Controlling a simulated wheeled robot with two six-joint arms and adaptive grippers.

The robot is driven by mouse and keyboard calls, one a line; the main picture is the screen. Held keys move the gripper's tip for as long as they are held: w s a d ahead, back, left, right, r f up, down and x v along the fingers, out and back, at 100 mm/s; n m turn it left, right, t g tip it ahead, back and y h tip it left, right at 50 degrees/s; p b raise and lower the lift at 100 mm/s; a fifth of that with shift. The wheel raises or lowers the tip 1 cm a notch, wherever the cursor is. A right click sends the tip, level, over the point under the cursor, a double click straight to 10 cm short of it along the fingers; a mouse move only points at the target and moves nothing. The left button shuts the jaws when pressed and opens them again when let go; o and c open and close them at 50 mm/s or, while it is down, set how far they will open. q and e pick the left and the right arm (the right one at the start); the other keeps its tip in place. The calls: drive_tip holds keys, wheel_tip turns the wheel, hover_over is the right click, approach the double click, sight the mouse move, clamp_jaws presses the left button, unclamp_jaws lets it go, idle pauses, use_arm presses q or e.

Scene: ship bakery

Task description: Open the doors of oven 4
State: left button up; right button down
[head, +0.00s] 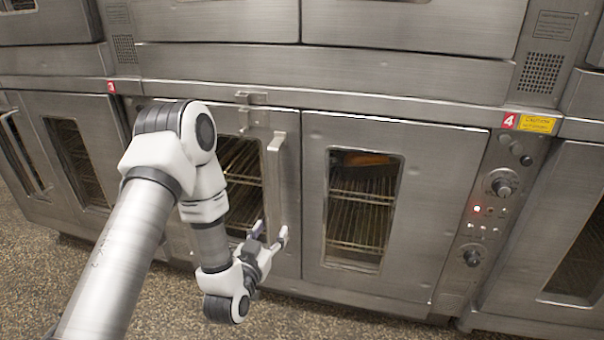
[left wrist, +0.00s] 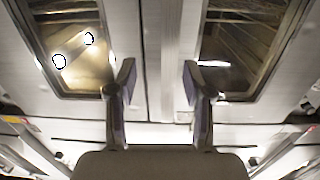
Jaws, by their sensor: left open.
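Oven 4 is the steel oven with the red "4" label (head: 509,121) at its upper right. Its left door (head: 288,150) and right door (head: 415,185) both look shut. Each has a tall window with wire racks behind it. An upright handle (head: 275,170) stands on the left door near its right edge. My left gripper (head: 272,232) is open at the lower end of this handle, with fingers apart. The left wrist view shows its two fingers (left wrist: 158,82) before a pale upright band between two windows; whether they touch the handle cannot be told. My arm hides part of the left door.
A control panel with knobs (head: 503,183) and a red light is right of the right door. Oven 3 (head: 85,105) is at left, another oven (head: 560,225) at right, and more ovens stand above. The speckled floor (head: 40,270) in front is clear.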

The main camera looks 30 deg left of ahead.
use_arm(q)
drive_tip(key=n+y+p, duration=0.1)
drive_tip(key=p, duration=0.1)
approach(275, 190)
drive_tip(key=x, duration=0.3)
drive_tip(key=b+x, duration=0.1)
drive_tip(key=x, duration=0.6)
drive_tip(key=shift+w+a+b, duration=0.1)
drive_tip(key=shift+w+b, duration=0.2)
clamp_jaws()
use_arm(e)
drive_tip(key=shift+d+r, duration=0.1)
drive_tip(key=shift+r, duration=0.85)
